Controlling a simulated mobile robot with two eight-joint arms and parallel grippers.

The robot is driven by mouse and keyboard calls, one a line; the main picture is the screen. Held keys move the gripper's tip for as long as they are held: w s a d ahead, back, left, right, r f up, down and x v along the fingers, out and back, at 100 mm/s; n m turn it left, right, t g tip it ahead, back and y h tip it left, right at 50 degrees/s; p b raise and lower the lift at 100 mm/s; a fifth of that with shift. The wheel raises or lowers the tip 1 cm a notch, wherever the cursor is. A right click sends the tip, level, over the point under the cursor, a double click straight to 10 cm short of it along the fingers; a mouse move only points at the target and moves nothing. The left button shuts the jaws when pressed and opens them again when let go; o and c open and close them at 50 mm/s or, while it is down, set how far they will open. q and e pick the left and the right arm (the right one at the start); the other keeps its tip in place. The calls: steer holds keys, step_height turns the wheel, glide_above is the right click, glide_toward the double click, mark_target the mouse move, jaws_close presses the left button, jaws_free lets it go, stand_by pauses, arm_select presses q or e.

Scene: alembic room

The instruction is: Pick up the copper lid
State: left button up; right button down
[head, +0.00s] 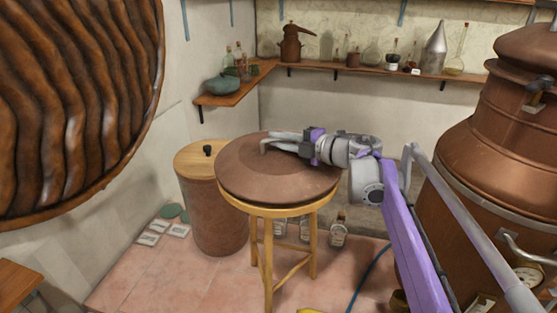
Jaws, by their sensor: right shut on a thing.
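The copper lid (240,176) is a wide, shallow brown disc on top of a wooden stool (272,212) in the middle of the head view. Its rim overhangs the stool's seat. My right gripper (268,145) reaches in from the right over the lid and is shut at the handle near its middle. The fingers hide most of the handle. I cannot tell whether the lid is raised off the seat. My left gripper is not in view.
A copper barrel (215,215) with a wooden top stands left of the stool. A large copper still (490,150) fills the right side. A wall shelf (350,72) holds bottles. Bottles (338,232) stand on the floor behind the stool. A ribbed brown object (70,110) fills the upper left.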

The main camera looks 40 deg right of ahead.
stand_by(0.5)
step_height(320, 180, up, 10)
steer(key=shift+r, duration=0.1)
stand_by(0.4)
steer(key=c, duration=1.4)
jaws_free()
jaws_close()
